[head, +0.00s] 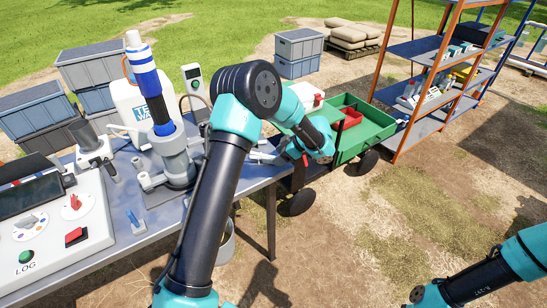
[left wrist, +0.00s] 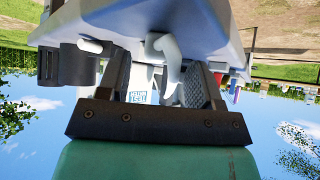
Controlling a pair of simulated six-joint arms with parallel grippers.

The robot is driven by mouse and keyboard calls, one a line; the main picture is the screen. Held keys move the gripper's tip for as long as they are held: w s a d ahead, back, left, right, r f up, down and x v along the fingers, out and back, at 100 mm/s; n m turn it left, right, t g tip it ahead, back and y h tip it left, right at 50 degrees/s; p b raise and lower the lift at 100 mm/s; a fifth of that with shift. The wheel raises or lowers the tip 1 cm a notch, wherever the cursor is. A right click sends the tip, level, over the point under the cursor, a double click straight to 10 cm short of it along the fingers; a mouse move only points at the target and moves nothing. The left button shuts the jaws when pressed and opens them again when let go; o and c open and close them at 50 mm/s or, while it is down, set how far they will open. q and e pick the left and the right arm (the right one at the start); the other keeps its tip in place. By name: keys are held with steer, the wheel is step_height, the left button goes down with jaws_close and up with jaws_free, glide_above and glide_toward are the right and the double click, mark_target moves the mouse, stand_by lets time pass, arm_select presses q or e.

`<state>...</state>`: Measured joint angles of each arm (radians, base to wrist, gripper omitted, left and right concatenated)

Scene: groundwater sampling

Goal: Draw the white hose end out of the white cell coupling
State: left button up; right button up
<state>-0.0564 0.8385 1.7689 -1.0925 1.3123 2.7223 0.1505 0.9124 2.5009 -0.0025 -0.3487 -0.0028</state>
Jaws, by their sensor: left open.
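My left gripper (head: 262,153) is at the right edge of the table, its jaws pointing left toward the grey cell (head: 178,158). In the left wrist view the left gripper (left wrist: 164,85) is open, with dark fingers on both sides. A curved white hose piece (left wrist: 173,72) shows between the fingers, with gaps beside it; I cannot tell how deep between them it lies. The white coupling cannot be made out clearly; my forearm covers part of the table beside the cell in the head view. My right arm shows at the lower right, its gripper out of frame.
The table (head: 150,222) carries a control box (head: 90,237), a white jug (head: 135,105) and a handheld meter (head: 193,80). A green cart (head: 375,125) stands just beyond the left wrist. A shelf rack (head: 425,100) stands at the right. Open ground lies in front.

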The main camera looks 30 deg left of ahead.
arm_select(q)
steer(key=v, duration=1.4)
steer(key=shift+a+r, duration=0.3)
steer(key=s+d+f+m+h, duration=0.1)
steer(key=s+f+m+h, duration=0.45)
steer(key=f, duration=0.65)
steer(key=s+d+f+m+h, duration=0.25)
steer(key=s+f+m, duration=0.35)
steer(key=s+f, duration=0.45)
steer(key=s+a+f+m+t+h, duration=0.1)
steer(key=s+f+m+h, duration=0.1)
steer(key=s+f+m, duration=0.2)
steer(key=s+f+m+t+h, duration=0.2)
steer(key=s+f+m, duration=0.2)
steer(key=s, duration=0.7)
steer(key=shift+a+f, duration=0.3)
steer(key=shift+a, duration=0.1)
steer(key=shift+s, duration=0.15)
